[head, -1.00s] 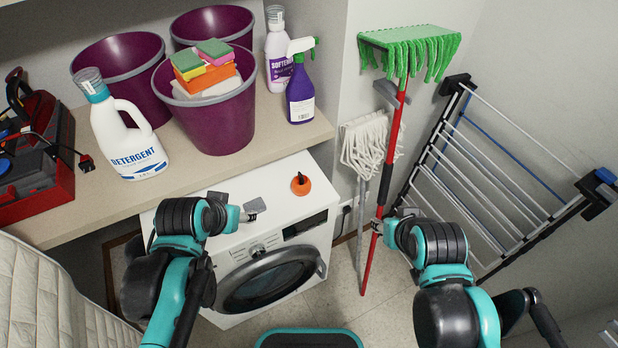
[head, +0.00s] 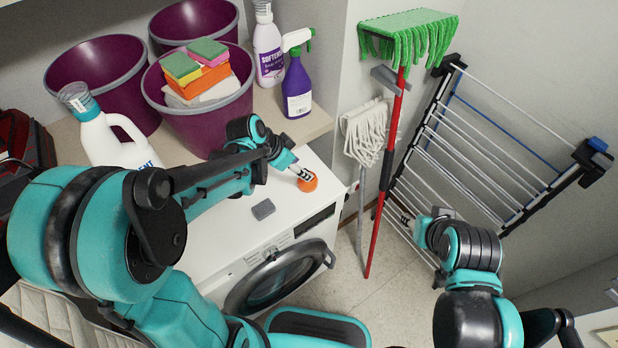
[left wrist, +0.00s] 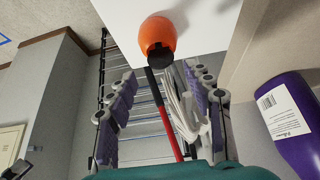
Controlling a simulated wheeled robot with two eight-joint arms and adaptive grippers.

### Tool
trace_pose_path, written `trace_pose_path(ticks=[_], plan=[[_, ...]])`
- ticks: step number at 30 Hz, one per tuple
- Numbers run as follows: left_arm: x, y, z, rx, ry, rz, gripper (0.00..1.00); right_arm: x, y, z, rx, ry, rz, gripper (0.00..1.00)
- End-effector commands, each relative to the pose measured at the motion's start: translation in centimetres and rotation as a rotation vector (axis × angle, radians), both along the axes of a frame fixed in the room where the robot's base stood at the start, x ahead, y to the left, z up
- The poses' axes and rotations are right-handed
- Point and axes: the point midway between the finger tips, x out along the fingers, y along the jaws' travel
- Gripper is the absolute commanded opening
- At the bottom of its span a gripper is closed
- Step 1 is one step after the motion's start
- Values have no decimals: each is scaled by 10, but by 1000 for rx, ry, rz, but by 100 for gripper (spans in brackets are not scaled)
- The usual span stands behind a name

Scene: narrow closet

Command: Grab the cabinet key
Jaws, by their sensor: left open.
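An orange rounded thing with a black top (head: 307,180) stands on the white washing machine (head: 225,240); I cannot tell whether it is the cabinet key, and no plain key shape shows. My left gripper (head: 298,172) reaches across the machine and overlaps the orange thing in the head view. In the left wrist view, which is upside down, the open fingers (left wrist: 164,80) spread wide, with the orange thing (left wrist: 158,38) just beyond their tips. Nothing is between the pads. My right gripper (head: 402,216) is by the drying rack, its jaws too small to read.
A small grey flat piece (head: 263,209) shows over the machine top. A purple spray bottle (head: 297,88), softener bottle (head: 268,50), detergent jug (head: 105,142) and purple buckets (head: 95,70) crowd the shelf. Mops (head: 388,150) and a drying rack (head: 490,150) stand right.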

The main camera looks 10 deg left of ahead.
Motion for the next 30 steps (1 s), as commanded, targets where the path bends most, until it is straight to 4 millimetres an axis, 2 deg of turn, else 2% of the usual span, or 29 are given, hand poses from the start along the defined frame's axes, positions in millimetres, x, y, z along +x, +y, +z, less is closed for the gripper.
trace_pose_path(ticks=[8,15,16,20,21,30], plan=[[17,-14,-36,-1,-1,0,52,0,0,-20,0,0,0,40],[18,-16,-38,0,-1,1,52,0,0,-19,0,0,0,40],[18,-16,-38,0,-1,1,49,0,0,-19,0,0,0,40],[18,-16,-38,0,0,1,15,0,0,-19,0,0,0,40],[18,-16,-38,0,0,1,12,0,0,-19,0,0,0,40],[18,-16,-37,0,0,1,12,0,0,-19,0,0,0,40]])
